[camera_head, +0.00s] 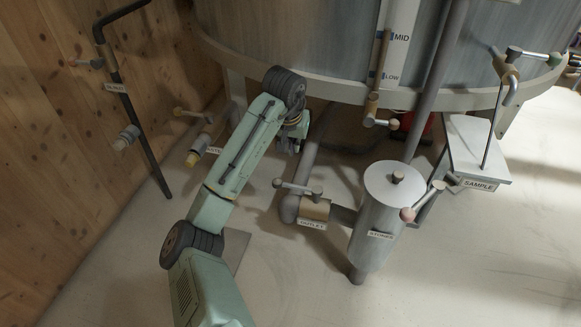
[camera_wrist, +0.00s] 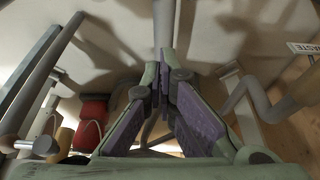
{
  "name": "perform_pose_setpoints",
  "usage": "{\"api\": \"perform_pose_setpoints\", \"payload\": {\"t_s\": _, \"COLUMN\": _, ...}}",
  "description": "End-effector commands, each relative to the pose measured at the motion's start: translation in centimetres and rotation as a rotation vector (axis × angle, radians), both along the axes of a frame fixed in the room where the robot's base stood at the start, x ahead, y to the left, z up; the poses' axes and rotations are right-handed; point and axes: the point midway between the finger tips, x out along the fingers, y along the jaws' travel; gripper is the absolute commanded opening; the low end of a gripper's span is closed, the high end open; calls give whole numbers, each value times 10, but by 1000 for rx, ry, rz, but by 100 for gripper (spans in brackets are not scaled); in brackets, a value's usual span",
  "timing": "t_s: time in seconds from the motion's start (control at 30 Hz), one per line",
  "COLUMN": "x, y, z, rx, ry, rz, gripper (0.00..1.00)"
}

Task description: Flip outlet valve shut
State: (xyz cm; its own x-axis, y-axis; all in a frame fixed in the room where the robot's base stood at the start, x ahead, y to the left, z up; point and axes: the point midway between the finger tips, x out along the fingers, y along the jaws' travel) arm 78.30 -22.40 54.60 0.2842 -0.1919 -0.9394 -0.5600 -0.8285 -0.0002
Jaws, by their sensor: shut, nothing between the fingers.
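The outlet valve (camera_head: 315,209) is a brass-coloured body with an OUTLET label (camera_head: 312,224), on the grey pipe left of the strainer. Its grey lever (camera_head: 296,188) lies above the body, roughly in line with the short pipe run to the strainer. My gripper (camera_head: 292,147) is above and behind the valve, apart from the lever, below the tank's rim; the arm hides part of it. In the wrist view my gripper (camera_wrist: 164,65) shows two purple-padded fingers meeting at the tips, with nothing between them. I cannot make out the outlet lever in the wrist view.
A SAMPLE shelf (camera_head: 472,150) is at right. The tank (camera_head: 300,40) overhangs behind. A WASTE label (camera_wrist: 303,48) and red object (camera_wrist: 93,112) show in the wrist view. Front floor is clear.

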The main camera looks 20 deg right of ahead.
Motion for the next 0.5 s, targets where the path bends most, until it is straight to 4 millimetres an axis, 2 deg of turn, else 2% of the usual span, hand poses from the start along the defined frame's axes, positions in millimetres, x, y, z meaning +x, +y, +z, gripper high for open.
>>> {"api": "perform_pose_setpoints", "payload": {"t_s": 0.27, "x": 1, "y": 0, "z": -1, "rx": -1, "ry": -1, "rz": 0, "gripper": 0}}
{"api": "perform_pose_setpoints", "payload": {"t_s": 0.37, "x": 2, "y": -1, "z": -8, "rx": 0, "ry": 0, "rz": 0, "gripper": 0}}
{"api": "perform_pose_setpoints", "payload": {"t_s": 0.5, "x": 8, "y": -5, "z": -30, "rx": 1, "ry": 2, "rz": 1, "gripper": 0}}
